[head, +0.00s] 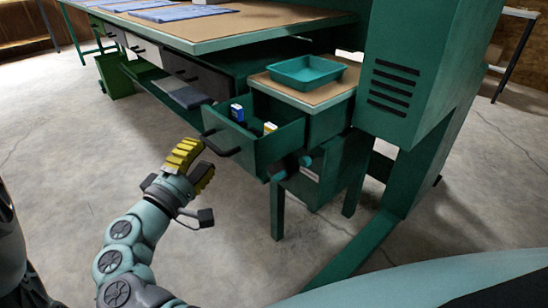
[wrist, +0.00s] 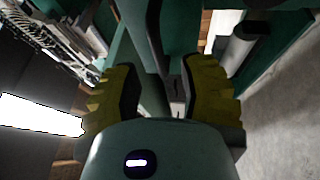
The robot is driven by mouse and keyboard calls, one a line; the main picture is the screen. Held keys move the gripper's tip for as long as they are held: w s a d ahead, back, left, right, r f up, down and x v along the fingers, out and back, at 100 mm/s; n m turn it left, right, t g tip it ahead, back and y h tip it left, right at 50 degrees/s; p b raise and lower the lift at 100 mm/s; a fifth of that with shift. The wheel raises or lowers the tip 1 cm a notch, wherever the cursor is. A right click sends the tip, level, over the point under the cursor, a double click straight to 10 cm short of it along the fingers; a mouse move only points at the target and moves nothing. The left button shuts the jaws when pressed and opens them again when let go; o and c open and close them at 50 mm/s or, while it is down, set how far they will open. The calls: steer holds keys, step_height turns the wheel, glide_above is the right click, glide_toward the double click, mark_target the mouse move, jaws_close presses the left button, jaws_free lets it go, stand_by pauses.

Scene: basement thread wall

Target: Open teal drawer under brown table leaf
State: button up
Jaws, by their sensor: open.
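The teal drawer (head: 285,143) under the small brown table leaf (head: 325,95) stands pulled out, its inside showing. A blue-and-white item (head: 237,113) and a yellow-and-white item (head: 270,128) are inside it. Its dark bar handle (head: 220,145) is on the front face, toward my arm. My gripper (head: 193,163) has yellow ridged fingers and is just left of and below the handle in the head view. In the wrist view the fingers (wrist: 158,85) are spread apart with nothing clearly held between them. I cannot tell whether a finger touches the handle.
A teal tray (head: 305,71) sits on the leaf. A green vented cabinet (head: 405,70) stands to the right. The long brown-topped workbench (head: 215,27) with dark and white drawers runs back left, a green bin (head: 115,76) under its far end. The concrete floor (head: 70,150) at left is clear.

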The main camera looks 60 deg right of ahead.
steer(key=v, duration=0.8)
steer(key=shift+r, duration=0.1)
stand_by(0.5)
